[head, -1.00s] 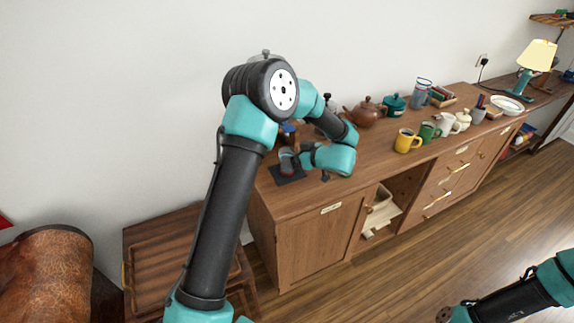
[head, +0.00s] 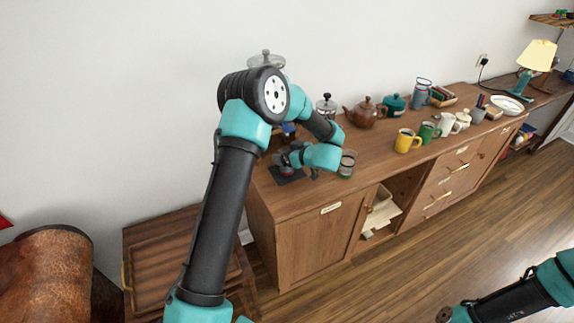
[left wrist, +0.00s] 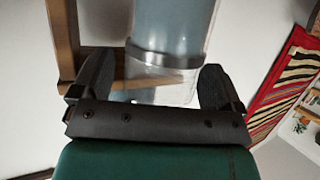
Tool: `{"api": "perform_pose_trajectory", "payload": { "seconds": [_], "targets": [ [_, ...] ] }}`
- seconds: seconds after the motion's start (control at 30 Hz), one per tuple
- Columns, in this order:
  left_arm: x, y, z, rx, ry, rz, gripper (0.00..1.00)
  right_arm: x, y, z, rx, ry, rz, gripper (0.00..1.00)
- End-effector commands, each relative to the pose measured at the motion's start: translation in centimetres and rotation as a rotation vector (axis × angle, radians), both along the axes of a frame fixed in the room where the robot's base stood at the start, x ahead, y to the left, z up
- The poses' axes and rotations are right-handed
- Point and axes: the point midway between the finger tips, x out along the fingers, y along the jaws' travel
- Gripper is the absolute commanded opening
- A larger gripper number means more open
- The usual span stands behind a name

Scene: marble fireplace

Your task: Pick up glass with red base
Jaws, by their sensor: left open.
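A glass with a red base (head: 287,171) stands on a small dark mat at the left end of the wooden sideboard. My left gripper (head: 285,159) is at this glass and partly hides it. In the left wrist view a clear vessel with a grey band (left wrist: 170,58) lies between the spread fingers of my left gripper (left wrist: 155,88). The fingers are open, with gaps on both sides. No red shows there, and I cannot tell whether they touch.
Another clear glass (head: 347,164) stands close to the right of my left wrist. A glass press (head: 326,107), brown teapot (head: 364,113), yellow mug (head: 406,141) and green mug (head: 428,132) stand farther right. The wall is close behind.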

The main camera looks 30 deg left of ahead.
Motion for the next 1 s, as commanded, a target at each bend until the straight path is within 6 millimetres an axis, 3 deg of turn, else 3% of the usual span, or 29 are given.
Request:
{"api": "perform_pose_trajectory", "payload": {
  "seconds": [0.33,1.0],
  "targets": [
    [0.00,-0.03,0.02,0.000,0.000,0.000,0.91,0.00,0.00,0.00,0.000,0.000,0.000,0.43],
    [0.00,-0.04,0.03,0.000,0.000,0.000,0.26,0.00,0.00,0.00,0.000,0.000,0.000,0.43]
  ]
}}
